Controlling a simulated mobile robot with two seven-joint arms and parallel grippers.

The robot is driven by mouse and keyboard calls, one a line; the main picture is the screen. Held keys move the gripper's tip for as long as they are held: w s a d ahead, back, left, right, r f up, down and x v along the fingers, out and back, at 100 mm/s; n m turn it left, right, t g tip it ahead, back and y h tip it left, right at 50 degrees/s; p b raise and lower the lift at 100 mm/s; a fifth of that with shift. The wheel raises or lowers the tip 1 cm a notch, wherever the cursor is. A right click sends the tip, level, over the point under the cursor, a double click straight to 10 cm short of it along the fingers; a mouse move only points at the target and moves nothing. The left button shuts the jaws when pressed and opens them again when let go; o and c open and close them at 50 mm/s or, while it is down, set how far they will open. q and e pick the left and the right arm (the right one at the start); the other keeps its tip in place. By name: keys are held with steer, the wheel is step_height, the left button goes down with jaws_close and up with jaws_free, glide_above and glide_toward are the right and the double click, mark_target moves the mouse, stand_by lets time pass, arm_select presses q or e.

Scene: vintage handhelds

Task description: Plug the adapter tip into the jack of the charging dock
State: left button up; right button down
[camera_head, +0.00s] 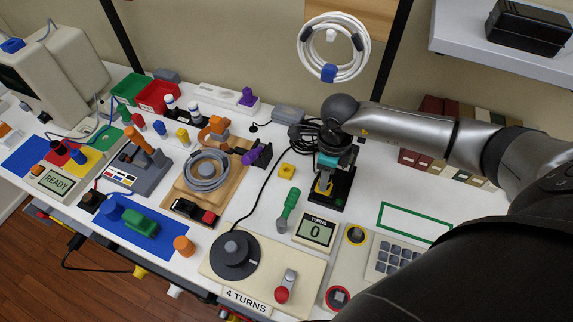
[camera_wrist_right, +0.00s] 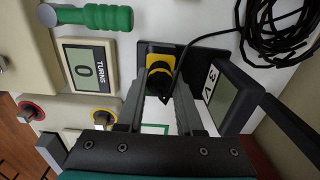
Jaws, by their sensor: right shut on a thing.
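The charging dock (camera_head: 338,201) is a black stand on the white table, right of centre in the head view. In the right wrist view, its dark base (camera_wrist_right: 187,57) lies beyond the fingers, beside an upright grey panel marked 3 V (camera_wrist_right: 226,90). My right gripper (camera_head: 324,184) points down over the dock. It is shut on the yellow and black adapter tip (camera_wrist_right: 158,80), which sits between the fingers (camera_wrist_right: 160,103) with a thin black cord running off it. The jack is hidden, and I cannot tell whether the tip is in it. My left gripper is out of view.
A coiled black cable (camera_wrist_right: 282,32) lies beside the dock. A dark crank dial (camera_head: 235,255) is nearer. A green outlined area (camera_head: 412,222) is empty.

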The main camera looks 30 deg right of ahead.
steer(key=shift+f+b, duration=0.4)
steer(key=shift+f, duration=0.05)
steer(key=shift+c, duration=2.4)
jaws_free()
steer(key=shift+c, duration=1.4)
steer(key=shift+r, duration=0.15)
steer(key=shift+r+p, duration=2.9)
steer(key=shift+r, duration=0.55)
steer(key=shift+f, duration=0.1)
